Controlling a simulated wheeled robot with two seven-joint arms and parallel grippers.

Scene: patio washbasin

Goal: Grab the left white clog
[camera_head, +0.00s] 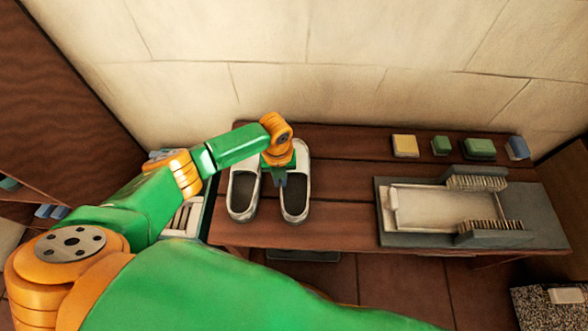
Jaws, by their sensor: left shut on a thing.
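Two white clogs with dark insides stand side by side on the brown wooden bench. The left white clog (233,210) is on the picture's left and shows mostly clear, with its upper part near my arm. The right-hand white clog (304,178) stands beside it, apart by a narrow gap. My left gripper (282,181) points down at the left side wall of the right-hand clog and is shut on it. My wrist hides part of that clog's toe end. Both clogs look to rest on the bench. My right gripper is not in view.
The wooden bench (345,190) has free room right of the clogs. A grey tray (408,241) with a white dish and brushes stands farther right. A yellow block (404,146), green blocks (480,148) and a blue block (518,147) line the back by the stone wall.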

